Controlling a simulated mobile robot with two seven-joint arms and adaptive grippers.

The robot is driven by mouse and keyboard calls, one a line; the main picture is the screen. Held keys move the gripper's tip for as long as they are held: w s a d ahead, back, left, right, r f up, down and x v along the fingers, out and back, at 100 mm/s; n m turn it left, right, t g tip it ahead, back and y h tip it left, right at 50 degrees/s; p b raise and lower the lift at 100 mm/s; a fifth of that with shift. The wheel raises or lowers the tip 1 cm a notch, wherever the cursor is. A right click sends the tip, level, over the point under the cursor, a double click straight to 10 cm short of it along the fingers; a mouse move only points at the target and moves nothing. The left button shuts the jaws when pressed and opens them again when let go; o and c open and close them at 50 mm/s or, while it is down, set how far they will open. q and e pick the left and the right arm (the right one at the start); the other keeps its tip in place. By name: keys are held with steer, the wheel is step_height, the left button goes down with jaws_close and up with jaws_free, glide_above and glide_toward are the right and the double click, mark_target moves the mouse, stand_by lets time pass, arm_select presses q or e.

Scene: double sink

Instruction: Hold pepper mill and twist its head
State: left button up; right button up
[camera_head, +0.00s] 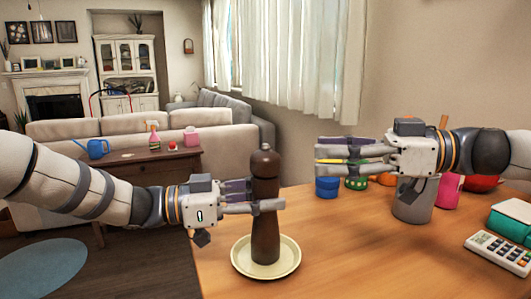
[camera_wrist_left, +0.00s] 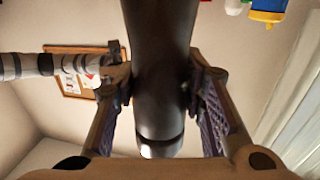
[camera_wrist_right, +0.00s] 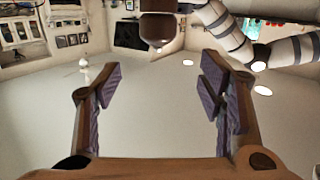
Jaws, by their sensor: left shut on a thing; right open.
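A dark brown pepper mill (camera_head: 265,232) with a round knob on top is upright over a pale yellow plate (camera_head: 242,262). I cannot tell whether its base touches the plate. My left gripper (camera_head: 266,199) is shut around the mill's body, below its head. In the left wrist view the dark mill body (camera_wrist_left: 160,50) fills the space between the fingers. My right gripper (camera_head: 326,153) is open and empty, to the right of the mill at about the height of its head. In the right wrist view the mill's head (camera_wrist_right: 158,24) shows at the top, beyond the open fingers.
A grey cylindrical holder (camera_head: 413,205) stands below my right gripper. A blue cup (camera_head: 327,187) and several colourful items are at the table's back. A calculator (camera_head: 500,252) and a teal item (camera_head: 510,228) lie at right. The table front between plate and calculator is clear.

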mark_target(280, 153)
steer(key=shift+m+t+y, duration=0.3)
steer(key=shift+m+t, duration=0.2)
steer(key=shift+t, duration=0.2)
steer(key=x, duration=0.7)
steer(key=f+x, duration=0.1)
steer(key=x, duration=0.3)
steer(key=shift+s, duration=0.25)
steer(key=shift+c, duration=0.6)
steer(key=c, duration=1.1)
